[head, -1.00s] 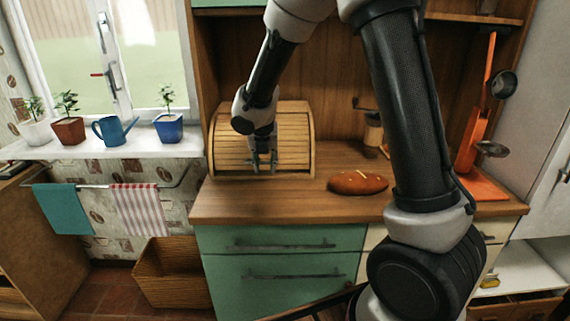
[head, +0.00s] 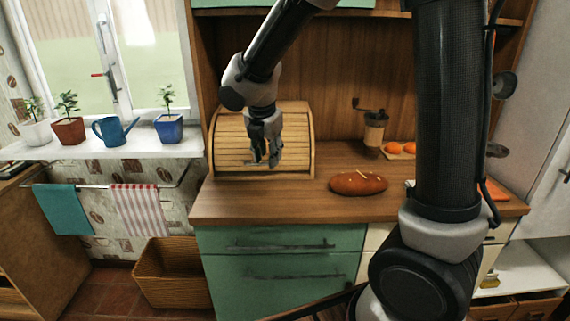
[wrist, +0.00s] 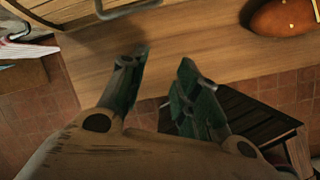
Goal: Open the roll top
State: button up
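The wooden bread box (head: 297,135) with a slatted roll top stands on the counter against the back panel, its front closed. In the wrist view part of the box (wrist: 70,12) shows at the top left, with a bar-like handle (wrist: 130,10) at the top edge. My gripper (head: 266,160) hangs in front of the slats, low on the box front, and hides part of it. In the wrist view its two dark green fingers (wrist: 165,85) are spread with nothing between them. They are apart from the handle.
A brown loaf (head: 358,183) lies on the wooden counter (head: 270,203) right of the box. A coffee grinder (head: 374,128) and orange fruits on a board (head: 392,155) stand further back. A windowsill (head: 110,149) with potted plants is at the left.

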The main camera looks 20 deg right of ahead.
jog(key=s+d+m+g, duration=0.2)
jog(key=s+m, duration=0.4)
jog(key=m, duration=0.6)
jog(key=shift+d+f, duration=0.4)
jog(key=shift+d, duration=0.05)
jog(key=shift+c, duration=0.2)
